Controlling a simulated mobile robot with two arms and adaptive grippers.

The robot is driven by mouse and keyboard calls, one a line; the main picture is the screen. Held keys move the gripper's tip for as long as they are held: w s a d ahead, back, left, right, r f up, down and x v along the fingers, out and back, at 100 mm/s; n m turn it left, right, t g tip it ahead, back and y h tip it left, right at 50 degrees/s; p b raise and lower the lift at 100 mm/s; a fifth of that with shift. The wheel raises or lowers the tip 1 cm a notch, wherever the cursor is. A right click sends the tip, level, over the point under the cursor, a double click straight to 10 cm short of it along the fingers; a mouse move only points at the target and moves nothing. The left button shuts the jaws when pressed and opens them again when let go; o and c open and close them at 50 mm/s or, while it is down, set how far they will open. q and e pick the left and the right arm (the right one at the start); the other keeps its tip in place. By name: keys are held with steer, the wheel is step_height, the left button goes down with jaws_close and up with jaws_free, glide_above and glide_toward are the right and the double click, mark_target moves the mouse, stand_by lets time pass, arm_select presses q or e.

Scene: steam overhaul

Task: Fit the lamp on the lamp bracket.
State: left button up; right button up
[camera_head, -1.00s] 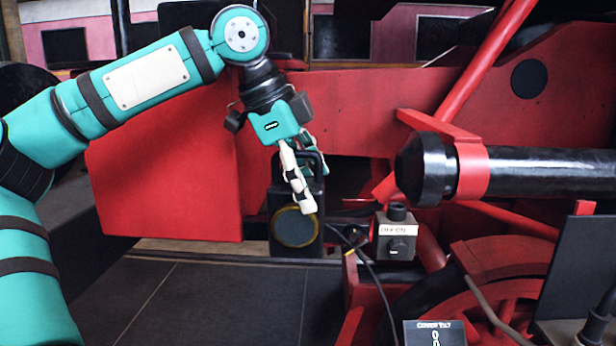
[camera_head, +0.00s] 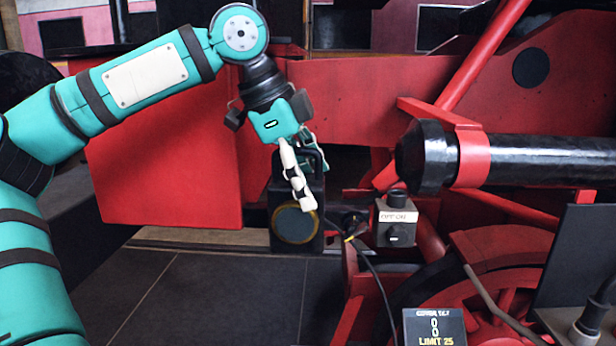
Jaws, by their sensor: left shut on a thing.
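The lamp (camera_head: 283,188) is a black box with a round, brown-rimmed lens (camera_head: 295,225) on its front and a loop handle on top. It hangs roughly upright in front of the red engine frame. My left gripper (camera_head: 308,185) comes down from above, shut on the lamp near its handle. One pale finger lies across the front of the lamp. I cannot make out the lamp bracket; the lamp and gripper cover part of the frame behind. Whether the lamp touches anything below is not clear. My right gripper is not in view.
A black buffer (camera_head: 428,158) juts in from the right. A display (camera_head: 434,327) reading "LIMIT 25" is at the bottom. The dark tiled floor (camera_head: 200,295) at lower left is clear.

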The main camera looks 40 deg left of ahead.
arm_select(q)
steer(key=o, duration=1.6)
steer(key=shift+c, duration=0.2)
steer(key=shift+r, duration=0.1)
steer(key=v, duration=1.2)
